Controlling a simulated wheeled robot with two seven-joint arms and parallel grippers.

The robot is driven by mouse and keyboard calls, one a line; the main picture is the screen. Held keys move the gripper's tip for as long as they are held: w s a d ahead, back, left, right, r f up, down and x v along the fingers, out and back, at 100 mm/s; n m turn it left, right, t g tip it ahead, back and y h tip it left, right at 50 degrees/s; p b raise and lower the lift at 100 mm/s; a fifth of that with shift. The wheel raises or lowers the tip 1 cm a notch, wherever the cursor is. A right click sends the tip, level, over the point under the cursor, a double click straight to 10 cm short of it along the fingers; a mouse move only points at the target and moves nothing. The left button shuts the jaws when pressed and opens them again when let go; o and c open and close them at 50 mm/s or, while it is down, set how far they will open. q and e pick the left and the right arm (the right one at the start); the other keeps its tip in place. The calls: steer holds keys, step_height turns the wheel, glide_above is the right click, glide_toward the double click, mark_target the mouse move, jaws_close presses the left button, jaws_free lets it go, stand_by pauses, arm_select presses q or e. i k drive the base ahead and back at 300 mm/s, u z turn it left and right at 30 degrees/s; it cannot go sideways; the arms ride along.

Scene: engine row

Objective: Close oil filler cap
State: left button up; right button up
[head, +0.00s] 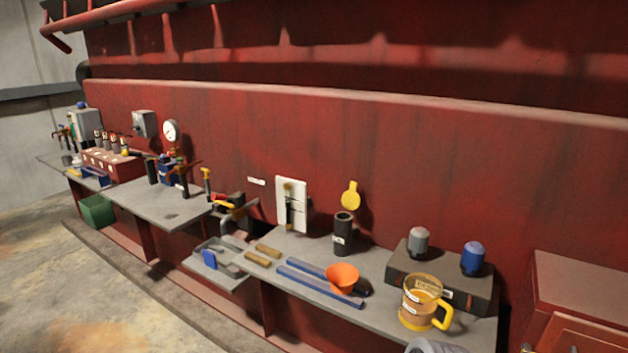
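A yellow round disc with a tab at its top (350,196) shows against the red wall, right of centre; it looks like the oil filler cap, though I cannot be sure. A black upright cylinder (342,236) with a small white label stands on the grey bench just below and left of it; it may be the filler neck. The disc is apart from the cylinder's top, above and behind it. How the disc is fixed cannot be made out. Neither of my grippers shows in the head view.
An orange funnel (342,277), blue bars (318,284) and a jug of amber liquid (422,304) are on the near bench. A dark box (440,277) with grey and blue caps stands right. A white panel (292,204) is left of the cylinder. A grey rounded part shows at the bottom edge.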

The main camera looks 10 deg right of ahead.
mark_target(351, 200)
steer(key=u, duration=0.45)
steer(key=i, duration=1.45)
steer(key=z, duration=0.8)
